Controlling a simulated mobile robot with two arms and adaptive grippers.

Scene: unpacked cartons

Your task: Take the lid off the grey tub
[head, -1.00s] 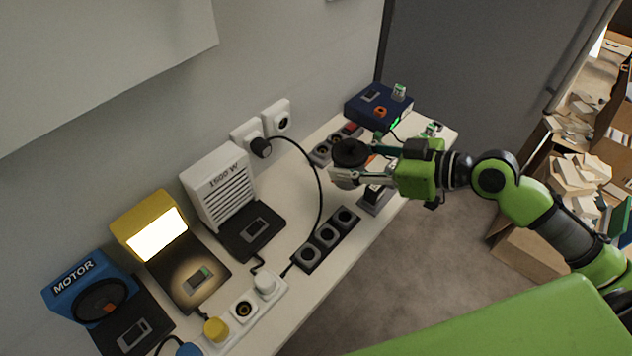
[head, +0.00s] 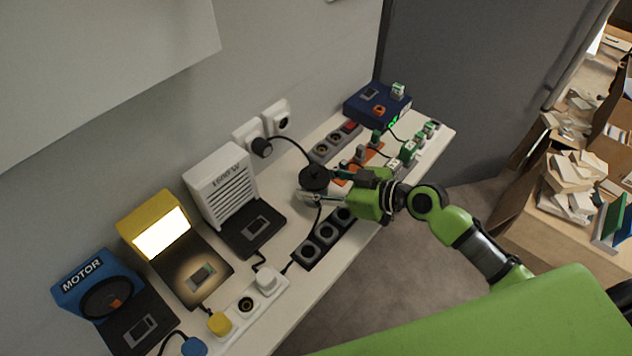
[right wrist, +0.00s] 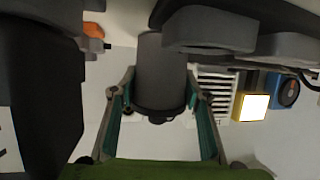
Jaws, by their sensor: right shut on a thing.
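My right gripper (head: 318,187) is shut on a dark grey, round thing (head: 314,177) with a flat black top, held over the white bench near the wall plug's cable. In the right wrist view my right gripper (right wrist: 160,112) has its teal-padded fingers on either side of this dark grey cylinder (right wrist: 160,70). I cannot tell whether it is the task's tub or its lid. No separate lid or tub shows clearly. My left gripper is not in view.
A black socket strip (head: 326,238) lies just below the gripper. A white heater (head: 222,186), yellow lamp (head: 158,228) and blue motor box (head: 92,285) stand along the wall. A black cable runs from the wall plug (head: 261,146). A blue box (head: 375,104) is at the far end.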

